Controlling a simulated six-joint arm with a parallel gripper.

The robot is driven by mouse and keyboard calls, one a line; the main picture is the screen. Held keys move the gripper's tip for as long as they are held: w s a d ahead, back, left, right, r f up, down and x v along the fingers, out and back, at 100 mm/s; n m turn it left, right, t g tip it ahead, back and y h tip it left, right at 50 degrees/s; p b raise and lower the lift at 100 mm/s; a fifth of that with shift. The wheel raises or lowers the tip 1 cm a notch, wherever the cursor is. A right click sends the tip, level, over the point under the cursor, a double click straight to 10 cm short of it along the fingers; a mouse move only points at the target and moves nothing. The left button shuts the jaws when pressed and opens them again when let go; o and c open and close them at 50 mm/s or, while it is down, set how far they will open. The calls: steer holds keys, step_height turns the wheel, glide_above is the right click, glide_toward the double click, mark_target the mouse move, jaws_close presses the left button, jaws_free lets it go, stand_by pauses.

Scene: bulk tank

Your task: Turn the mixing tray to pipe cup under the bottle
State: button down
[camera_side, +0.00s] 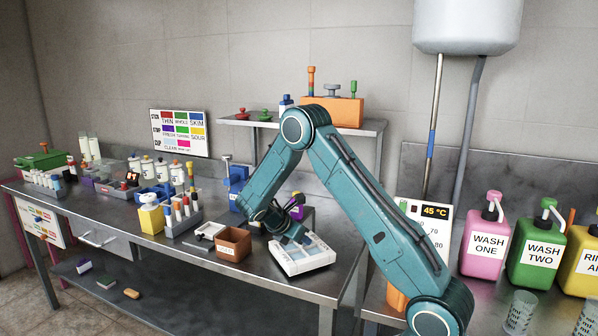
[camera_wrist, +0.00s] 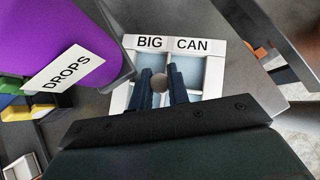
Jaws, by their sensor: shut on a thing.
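The mixing tray (camera_side: 303,267) is a white square frame with pale blue cups, lying flat on the steel bench. In the wrist view the tray (camera_wrist: 122,101) shows the labels BIG and CAN on its far edge. My gripper (camera_wrist: 160,84) is shut on a small brownish knob (camera_wrist: 160,83) at the tray's middle. In the side view my gripper (camera_side: 303,239) reaches down onto the tray. A purple bottle (camera_wrist: 75,40) labelled DROPS stands beyond the tray's left side in the wrist view. My gripper hides the near cups and their labels.
A brown box (camera_side: 233,243) stands just left of the tray in the side view, with a rack of tubes (camera_side: 183,217) further left. A steel shelf (camera_side: 365,129) is behind. Wash bottles (camera_side: 484,245) stand to the right. Bare bench lies in front of the tray.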

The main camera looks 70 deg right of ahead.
steer(key=shift+m+g+y, duration=0.6)
steer(key=shift+m+g, duration=0.4)
steer(key=shift+m, duration=0.5)
steer(key=c, duration=1.3)
jaws_free()
steer(key=shift+c, duration=0.2)
steer(key=shift+n, duration=0.4)
